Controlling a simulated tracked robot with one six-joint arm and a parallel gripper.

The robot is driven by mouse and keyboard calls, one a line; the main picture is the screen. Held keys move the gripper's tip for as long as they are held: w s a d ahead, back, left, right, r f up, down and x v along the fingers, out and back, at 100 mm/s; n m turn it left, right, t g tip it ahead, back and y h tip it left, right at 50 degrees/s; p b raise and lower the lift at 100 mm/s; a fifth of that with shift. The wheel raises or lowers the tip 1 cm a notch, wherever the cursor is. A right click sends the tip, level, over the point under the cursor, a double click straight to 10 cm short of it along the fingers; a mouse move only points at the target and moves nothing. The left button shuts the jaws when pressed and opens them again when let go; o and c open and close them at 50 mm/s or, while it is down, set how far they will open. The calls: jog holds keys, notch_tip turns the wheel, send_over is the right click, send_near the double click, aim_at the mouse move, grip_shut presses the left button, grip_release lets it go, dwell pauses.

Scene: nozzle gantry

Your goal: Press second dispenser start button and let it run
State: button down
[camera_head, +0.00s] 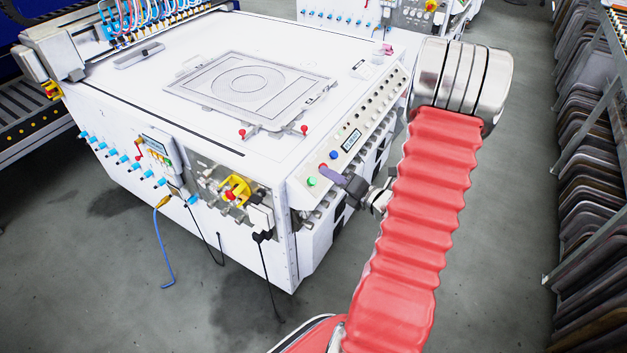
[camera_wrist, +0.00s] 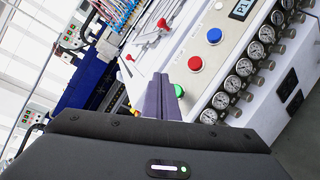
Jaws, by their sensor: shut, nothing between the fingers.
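The near white machine (camera_head: 200,90) has a sloped control panel (camera_head: 375,115) on its right edge. At the panel's near end are a green button (camera_head: 311,182), a red button (camera_head: 323,168), a blue button (camera_head: 334,155) and a lit display (camera_head: 352,139). My gripper (camera_head: 328,173) is shut and empty, its purple fingers over this end of the panel. In the wrist view, my fingertips (camera_wrist: 161,82) are just left of the green button (camera_wrist: 179,90), partly covering it. The red (camera_wrist: 195,63) and blue (camera_wrist: 214,35) buttons are clear. I cannot tell whether the fingertips touch anything.
Several gauges (camera_wrist: 233,84) line the panel's side close to my gripper. A framed plate (camera_head: 250,90) with red-knobbed levers (camera_head: 304,130) lies on the machine top. A similar machine (camera_head: 345,15) stands behind. A rack (camera_head: 590,180) is at right; open floor lies between.

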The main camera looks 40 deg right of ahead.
aim_at(312, 181)
jog(key=shift+w+a+f, duration=0.2)
jog(key=shift+w+f, duration=0.35)
jog(key=shift+f, duration=0.3)
jog(key=shift+w+a+f, duration=0.2)
jog(key=shift+w+f, duration=0.3)
jog(key=shift+f, duration=0.3)
